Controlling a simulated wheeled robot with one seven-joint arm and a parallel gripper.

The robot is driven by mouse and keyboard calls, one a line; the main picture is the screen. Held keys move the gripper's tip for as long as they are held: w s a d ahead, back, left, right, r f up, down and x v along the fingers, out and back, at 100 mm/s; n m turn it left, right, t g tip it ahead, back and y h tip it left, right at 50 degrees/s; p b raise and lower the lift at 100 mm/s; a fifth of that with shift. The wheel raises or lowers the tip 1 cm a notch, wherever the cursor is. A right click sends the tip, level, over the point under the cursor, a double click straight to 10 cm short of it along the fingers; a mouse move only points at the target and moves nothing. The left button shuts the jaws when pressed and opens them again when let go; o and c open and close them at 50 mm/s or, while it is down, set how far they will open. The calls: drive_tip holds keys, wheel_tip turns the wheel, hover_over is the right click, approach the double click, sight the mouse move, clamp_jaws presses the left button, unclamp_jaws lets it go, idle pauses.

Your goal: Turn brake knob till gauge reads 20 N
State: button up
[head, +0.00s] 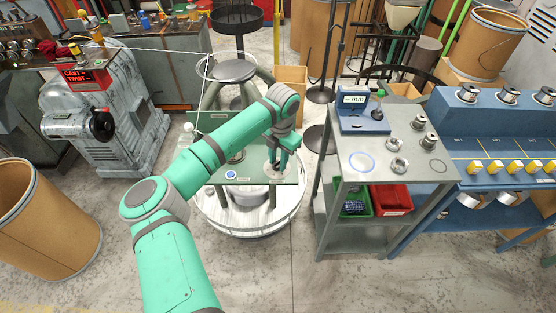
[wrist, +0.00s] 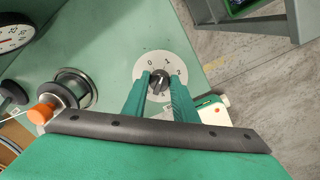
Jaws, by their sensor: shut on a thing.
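The brake knob (wrist: 160,79) is a small dark knob on a round white dial (wrist: 151,59) marked 0, 1, 2 and further marks that are partly hidden. My gripper (wrist: 160,86) has its two green fingers on either side of the knob and is shut on it. In the head view, my gripper (head: 278,162) reaches down to the green panel (head: 258,178), where the knob is mostly hidden. The gauge (wrist: 14,36), white with a black rim, is cut off at the wrist view's left edge. Its needle reading is too small to tell.
A metal spool (wrist: 76,86) and an orange knob (wrist: 40,113) are left of the dial. A blue button (head: 230,174) is on the panel. A grey cart (head: 400,178) with a blue meter (head: 362,112) stands close on the right. A cardboard drum (head: 44,222) stands left.

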sight(278, 165)
drive_tip(key=m, duration=0.5)
drive_tip(key=shift+s+m, duration=0.15)
drive_tip(key=shift+m, duration=2.15)
drive_tip(key=o, duration=1)
drive_tip(key=shift+o, duration=0.2)
wheel_tip(278, 165, up, 11)
drive_tip(key=shift+s, duration=0.35)
drive_tip(key=shift+f, duration=0.1)
